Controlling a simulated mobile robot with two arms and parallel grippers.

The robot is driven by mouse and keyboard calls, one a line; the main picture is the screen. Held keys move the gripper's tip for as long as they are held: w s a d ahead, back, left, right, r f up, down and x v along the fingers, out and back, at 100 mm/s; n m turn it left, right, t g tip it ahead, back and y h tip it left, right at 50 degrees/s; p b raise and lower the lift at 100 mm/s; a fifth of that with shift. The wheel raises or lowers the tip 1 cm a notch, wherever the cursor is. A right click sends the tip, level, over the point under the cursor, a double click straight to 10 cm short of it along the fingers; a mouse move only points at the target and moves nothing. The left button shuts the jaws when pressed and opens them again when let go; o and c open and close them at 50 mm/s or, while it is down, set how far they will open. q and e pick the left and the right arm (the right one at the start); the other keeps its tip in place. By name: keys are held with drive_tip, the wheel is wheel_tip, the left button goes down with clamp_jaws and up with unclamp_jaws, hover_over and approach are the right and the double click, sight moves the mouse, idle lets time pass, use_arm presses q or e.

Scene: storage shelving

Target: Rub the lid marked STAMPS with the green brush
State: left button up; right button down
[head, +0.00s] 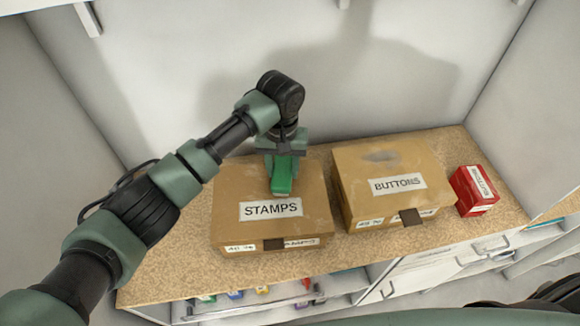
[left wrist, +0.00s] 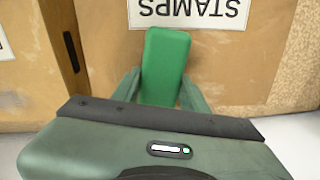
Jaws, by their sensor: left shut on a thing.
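The cardboard box with the lid marked STAMPS (head: 232,190) stands on the shelf, closed. In the left wrist view its lid (left wrist: 110,60) lies under the brush, with the label upside down. My left gripper (head: 283,160) is shut on the green brush (head: 282,182) over the back middle of that lid. The brush (left wrist: 166,60) points toward the STAMPS label, with its front end just short of the label. Its underside is hidden, so I cannot tell for sure whether it touches the lid. My right gripper is not in view.
A second cardboard box marked BUTTONS (head: 370,160) stands close to the right, with a grey smudge on its lid. A small red box (head: 473,192) stands beyond it. Walls close the back and sides. Drawers (head: 440,262) lie below the shelf (head: 180,265).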

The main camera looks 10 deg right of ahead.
sight(267, 180)
use_arm(q)
drive_tip(key=shift+w+a+f, duration=0.15)
drive_tip(key=shift+a, duration=1.85)
drive_tip(key=shift+w+a, duration=0.2)
drive_tip(key=shift+a, duration=1.7)
drive_tip(key=shift+d, duration=0.1)
drive_tip(key=shift+r, duration=3.15)
drive_tip(key=shift+r, duration=1.5)
